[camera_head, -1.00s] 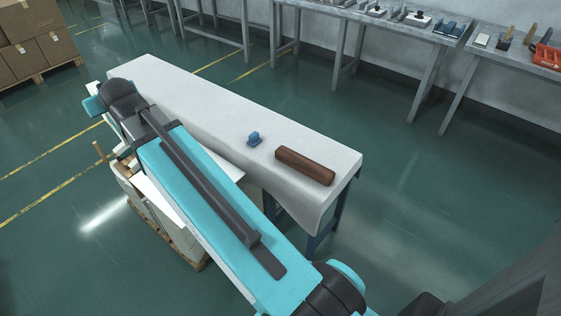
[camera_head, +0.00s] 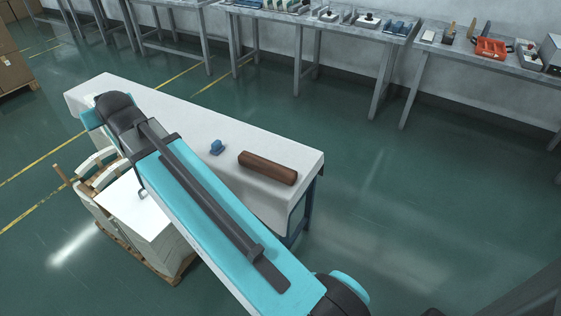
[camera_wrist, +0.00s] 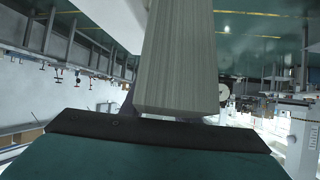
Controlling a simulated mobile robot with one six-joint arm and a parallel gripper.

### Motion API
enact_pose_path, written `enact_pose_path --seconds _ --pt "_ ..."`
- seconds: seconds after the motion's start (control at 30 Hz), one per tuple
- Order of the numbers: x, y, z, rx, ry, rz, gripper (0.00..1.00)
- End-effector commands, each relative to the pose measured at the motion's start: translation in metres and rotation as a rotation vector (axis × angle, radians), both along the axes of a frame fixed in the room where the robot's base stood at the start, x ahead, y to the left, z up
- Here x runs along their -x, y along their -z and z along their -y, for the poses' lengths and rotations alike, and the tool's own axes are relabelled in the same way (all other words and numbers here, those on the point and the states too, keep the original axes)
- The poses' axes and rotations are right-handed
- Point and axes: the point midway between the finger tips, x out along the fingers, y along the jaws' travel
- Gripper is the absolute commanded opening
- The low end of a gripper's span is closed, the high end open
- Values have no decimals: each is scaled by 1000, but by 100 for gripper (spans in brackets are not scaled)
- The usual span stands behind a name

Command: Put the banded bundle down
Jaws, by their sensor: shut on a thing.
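The banded bundle (camera_wrist: 180,62) shows in the wrist view as a tall pale grey block of thin stacked layers, running from the top edge down to my gripper (camera_wrist: 165,120). My gripper is shut on it. A dark-edged green plate fills the bottom of that view and hides what lies below. I cannot make out the band. In the head view my turquoise arm hides the gripper and the bundle. The table (camera_head: 285,147) has a white cover; I cannot tell the bundle's height above any surface.
A brown bar (camera_head: 267,168) and a small blue object (camera_head: 217,147) lie on the table's right part. A wooden pallet (camera_head: 125,243) with white stacks (camera_head: 165,243) stands at the table's near side. Grey benches (camera_head: 345,30) line the wall. Floor to the right is open.

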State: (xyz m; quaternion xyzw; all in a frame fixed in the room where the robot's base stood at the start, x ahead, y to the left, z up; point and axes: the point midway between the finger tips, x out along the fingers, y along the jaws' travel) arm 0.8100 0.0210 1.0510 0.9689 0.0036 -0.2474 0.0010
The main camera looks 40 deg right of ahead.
Motion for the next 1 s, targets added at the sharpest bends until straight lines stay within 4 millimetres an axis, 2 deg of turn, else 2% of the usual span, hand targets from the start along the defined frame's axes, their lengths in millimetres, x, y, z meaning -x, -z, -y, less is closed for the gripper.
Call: enact_pose_path --seconds 0.27,0.47,0.67,1.0 --pt "-1 1 7 0 4 4 0" --pt "-3 16 29 -1 9 2 0" --pt "-4 43 71 -1 13 3 0" --pt "1 89 152 -1 -3 4 0"
